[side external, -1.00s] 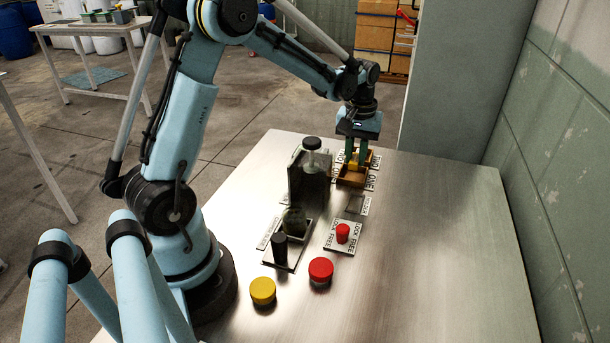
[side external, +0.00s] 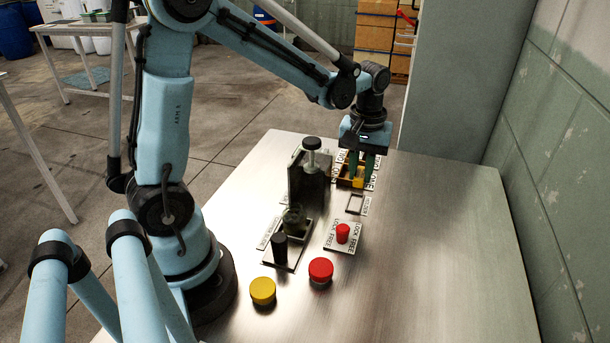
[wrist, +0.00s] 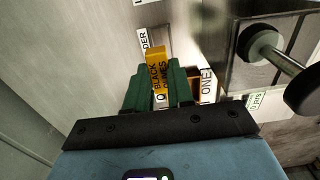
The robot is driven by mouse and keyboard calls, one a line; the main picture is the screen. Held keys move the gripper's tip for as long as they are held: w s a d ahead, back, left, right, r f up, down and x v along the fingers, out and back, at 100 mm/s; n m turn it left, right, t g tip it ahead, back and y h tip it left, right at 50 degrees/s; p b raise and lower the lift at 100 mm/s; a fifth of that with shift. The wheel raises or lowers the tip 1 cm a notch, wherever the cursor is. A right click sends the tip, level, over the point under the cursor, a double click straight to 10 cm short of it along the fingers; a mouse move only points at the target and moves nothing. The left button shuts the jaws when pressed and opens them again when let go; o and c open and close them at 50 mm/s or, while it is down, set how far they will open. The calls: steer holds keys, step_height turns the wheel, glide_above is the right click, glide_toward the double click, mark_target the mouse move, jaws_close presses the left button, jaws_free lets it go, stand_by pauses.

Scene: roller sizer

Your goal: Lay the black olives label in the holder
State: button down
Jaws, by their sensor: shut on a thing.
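The black olives label is a yellow block lettered BLACK OLIVES (wrist: 157,72). It is between the green fingers of my gripper (wrist: 158,86) in the wrist view. In the side view my gripper (side external: 363,165) is shut on the label (side external: 360,181), in front of the wooden tray. The holder (side external: 355,203) is a small, thin rectangular frame on the table, nearer the camera than the label. It looks empty. A HOLDER tag (side external: 366,206) lies beside it, partly showing in the wrist view (wrist: 143,41).
The wooden tray (side external: 341,178) with white word tags is behind the label. A metal machine with a knob (side external: 311,145) stands to the left. A LOCK/FREE plate (side external: 345,248) with a red knob is nearer, with red (side external: 320,269) and yellow (side external: 263,290) buttons. The table's right side is clear.

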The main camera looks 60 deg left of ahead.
mark_target(355, 204)
steer(key=shift+s+a+f, duration=0.1)
steer(key=shift+f, duration=3.1)
steer(key=c, duration=0.5)
jaws_free()
steer(key=shift+r, duration=0.1)
steer(key=shift+r, duration=3.4)
